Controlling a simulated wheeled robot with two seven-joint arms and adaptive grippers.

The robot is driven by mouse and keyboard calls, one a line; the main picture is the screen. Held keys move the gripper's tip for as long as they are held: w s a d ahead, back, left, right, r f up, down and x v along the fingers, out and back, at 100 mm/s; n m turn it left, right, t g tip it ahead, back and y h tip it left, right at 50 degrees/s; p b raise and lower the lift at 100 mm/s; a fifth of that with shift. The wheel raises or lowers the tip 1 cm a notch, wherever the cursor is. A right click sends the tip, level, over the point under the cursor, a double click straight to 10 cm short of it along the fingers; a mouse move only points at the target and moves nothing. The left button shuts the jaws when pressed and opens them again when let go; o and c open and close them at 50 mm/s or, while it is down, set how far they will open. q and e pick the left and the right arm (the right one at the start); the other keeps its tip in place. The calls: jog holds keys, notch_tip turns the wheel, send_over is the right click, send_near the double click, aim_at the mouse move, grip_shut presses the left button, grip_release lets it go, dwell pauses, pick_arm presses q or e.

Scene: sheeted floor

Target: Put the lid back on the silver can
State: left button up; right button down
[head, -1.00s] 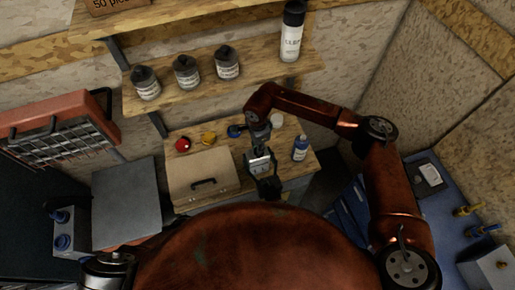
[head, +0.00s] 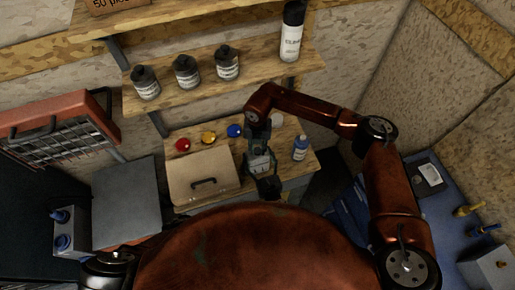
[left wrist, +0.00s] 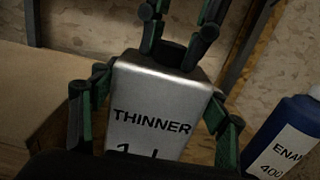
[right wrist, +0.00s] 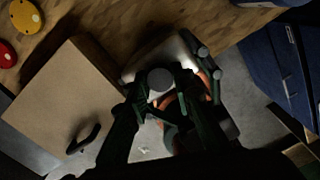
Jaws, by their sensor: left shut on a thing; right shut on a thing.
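The silver can (left wrist: 152,118), labelled THINNER, is upright in the left wrist view; it also shows in the head view (head: 258,164). My left gripper (left wrist: 150,115) is shut on its sides. The black lid (left wrist: 170,53) is at the top of the can, at the tips of my right gripper (left wrist: 180,35), which is shut on it. I cannot tell whether the lid is seated or just above the opening. The can's opening is hidden.
A blue-and-white bottle (head: 300,148) stands right of the can. A tan case (head: 203,178) lies to the left. Red (head: 183,145), yellow (head: 208,138) and blue (head: 235,131) round things sit behind it. A shelf with dark bottles (head: 187,72) is above.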

jog(key=shift+m, duration=0.8)
jog(key=c, duration=1.7)
grip_release()
jog(key=shift+r, duration=2.25)
jog(key=shift+c, duration=0.2)
